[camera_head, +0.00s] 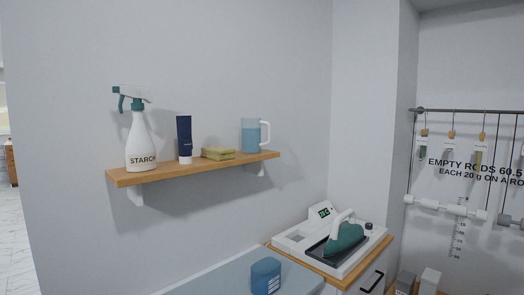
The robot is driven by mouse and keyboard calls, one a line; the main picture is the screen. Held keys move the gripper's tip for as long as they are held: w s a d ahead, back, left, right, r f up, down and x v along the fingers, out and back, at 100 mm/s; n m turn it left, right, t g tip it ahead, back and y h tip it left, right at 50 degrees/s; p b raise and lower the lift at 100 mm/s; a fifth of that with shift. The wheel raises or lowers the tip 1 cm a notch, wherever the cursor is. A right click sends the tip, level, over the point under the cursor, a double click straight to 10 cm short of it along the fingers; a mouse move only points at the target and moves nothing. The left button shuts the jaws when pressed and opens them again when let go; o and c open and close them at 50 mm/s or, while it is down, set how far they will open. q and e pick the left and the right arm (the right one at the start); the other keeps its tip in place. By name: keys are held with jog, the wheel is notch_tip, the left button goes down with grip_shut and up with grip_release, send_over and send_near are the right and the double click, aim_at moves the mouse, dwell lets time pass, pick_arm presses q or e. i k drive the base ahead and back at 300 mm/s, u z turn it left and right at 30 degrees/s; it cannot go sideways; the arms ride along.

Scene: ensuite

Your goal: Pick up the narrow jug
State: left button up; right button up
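A narrow blue jug (250,136) with a white handle on its right side stands upright near the right end of a wooden wall shelf (132,179). It looks translucent, with a darker blue lower part. Neither of my grippers shows in the head view.
A white spray bottle marked STARCH (140,146), a dark blue tube (184,138) and folded yellow-green cloths (218,154) share the shelf. Below are a grey-blue surface (215,283), a blue container (266,276) and a teal iron (343,238) on a white scale-like unit (296,237).

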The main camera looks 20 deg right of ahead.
aim_at(251, 128)
jog(key=z, duration=0.55)
jog(key=i, duration=1.05)
jog(key=u, duration=0.75)
